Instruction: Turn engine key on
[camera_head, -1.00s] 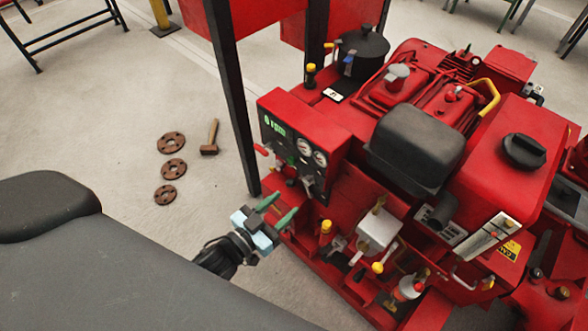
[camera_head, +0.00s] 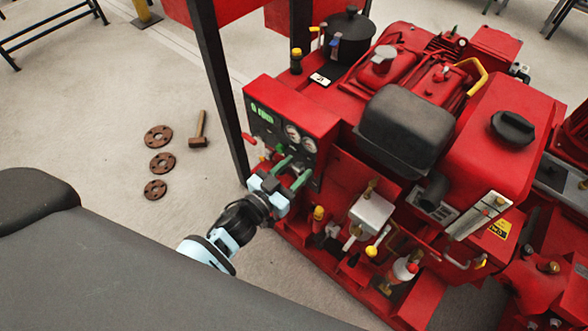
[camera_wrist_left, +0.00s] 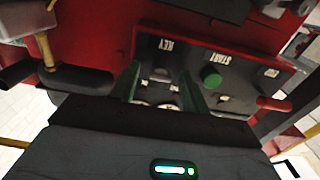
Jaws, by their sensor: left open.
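The red engine control panel (camera_head: 290,125) carries round gauges and a green display in the head view. In the left wrist view the panel (camera_wrist_left: 225,58) shows upside down, with a KEY label (camera_wrist_left: 166,45), a START label and a green button (camera_wrist_left: 211,78). Small pale metal parts (camera_wrist_left: 160,74) lie between my green fingers below the KEY label; I cannot tell the key's exact shape. My left gripper (camera_head: 292,170) is open at the panel's lower part, its fingers (camera_wrist_left: 160,84) on either side of those parts. Contact is unclear. My right gripper is out of view.
A black post (camera_head: 222,90) stands just left of the panel. A red lever (camera_wrist_left: 274,104) sticks out near the button. The red engine (camera_head: 400,130) fills the right side. Brown flanges (camera_head: 158,162) and a hammer (camera_head: 199,132) lie on the open floor at left.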

